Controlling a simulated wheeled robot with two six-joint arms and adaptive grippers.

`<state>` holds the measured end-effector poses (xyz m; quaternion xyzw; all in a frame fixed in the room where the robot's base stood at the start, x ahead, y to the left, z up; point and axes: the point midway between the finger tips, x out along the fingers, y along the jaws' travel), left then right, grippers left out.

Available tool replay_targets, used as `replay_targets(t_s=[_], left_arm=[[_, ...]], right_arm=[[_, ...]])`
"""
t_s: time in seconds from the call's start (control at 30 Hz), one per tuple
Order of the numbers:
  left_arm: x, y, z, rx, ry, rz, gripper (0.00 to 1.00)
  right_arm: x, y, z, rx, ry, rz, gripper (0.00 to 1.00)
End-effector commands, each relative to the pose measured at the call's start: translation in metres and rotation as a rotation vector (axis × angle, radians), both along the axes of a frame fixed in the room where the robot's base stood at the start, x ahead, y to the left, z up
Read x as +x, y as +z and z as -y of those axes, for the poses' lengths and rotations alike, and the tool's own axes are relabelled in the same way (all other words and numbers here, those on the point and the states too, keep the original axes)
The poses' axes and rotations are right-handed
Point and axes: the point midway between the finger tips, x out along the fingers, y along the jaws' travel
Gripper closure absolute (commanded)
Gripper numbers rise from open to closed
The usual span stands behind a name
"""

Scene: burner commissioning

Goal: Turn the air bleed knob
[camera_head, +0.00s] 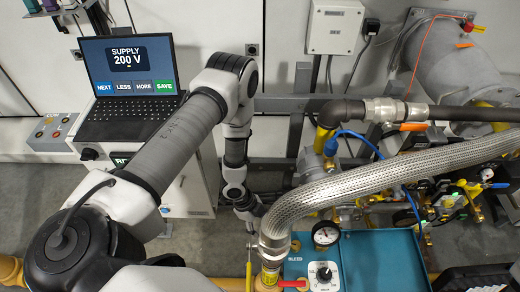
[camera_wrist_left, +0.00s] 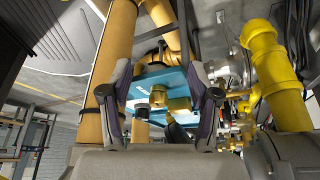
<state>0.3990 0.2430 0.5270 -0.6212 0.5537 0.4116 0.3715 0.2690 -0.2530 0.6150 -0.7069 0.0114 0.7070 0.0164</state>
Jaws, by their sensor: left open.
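A teal box (camera_head: 385,258) stands at the bottom centre of the head view. On it is a black knob (camera_head: 323,272) on a white dial plate, partly cut by the frame edge; small lettering beside it is hard to read. The teal box (camera_wrist_left: 146,86) also shows in the left wrist view, with a tan round knob-like part (camera_wrist_left: 158,95) and a brass one (camera_wrist_left: 180,104). I cannot tell which is the air bleed knob. My left gripper (camera_head: 248,208) hangs left of the box, apart from it. Its open, empty fingers (camera_wrist_left: 160,97) frame the box from a distance. My right gripper is not visible.
A braided metal hose (camera_head: 370,185) arches over the box. A pressure gauge (camera_head: 325,234) and a red-handled valve (camera_head: 293,284) stand close by. A yellow pipe (camera_wrist_left: 113,65) runs beside my left finger. A laptop (camera_head: 128,85) reading "SUPPLY 200 V" stands at left.

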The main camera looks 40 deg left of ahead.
Motion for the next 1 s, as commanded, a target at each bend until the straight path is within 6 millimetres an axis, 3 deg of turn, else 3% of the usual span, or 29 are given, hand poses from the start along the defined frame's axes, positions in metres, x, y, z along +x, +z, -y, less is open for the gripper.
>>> replay_targets(t_s=[0.17, 0.4, 0.53, 0.67, 1.0], left_arm=[[0.003, 0.002, 0.006, -0.006, -0.02, 0.004, 0.39], [0.029, 0.046, 0.082, -0.03, -0.391, 0.012, 0.39], [0.03, 0.059, 0.097, 0.002, -0.516, 0.001, 0.39], [0.027, 0.048, 0.103, 0.005, -0.526, -0.004, 0.39], [0.018, -0.005, 0.123, 0.003, -0.522, -0.003, 0.39]], right_arm=[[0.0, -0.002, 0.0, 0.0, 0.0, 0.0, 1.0], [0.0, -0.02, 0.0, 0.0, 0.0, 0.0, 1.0], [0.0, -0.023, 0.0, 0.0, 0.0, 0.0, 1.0], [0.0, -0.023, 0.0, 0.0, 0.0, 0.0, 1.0], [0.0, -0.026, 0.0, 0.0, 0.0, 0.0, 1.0]])
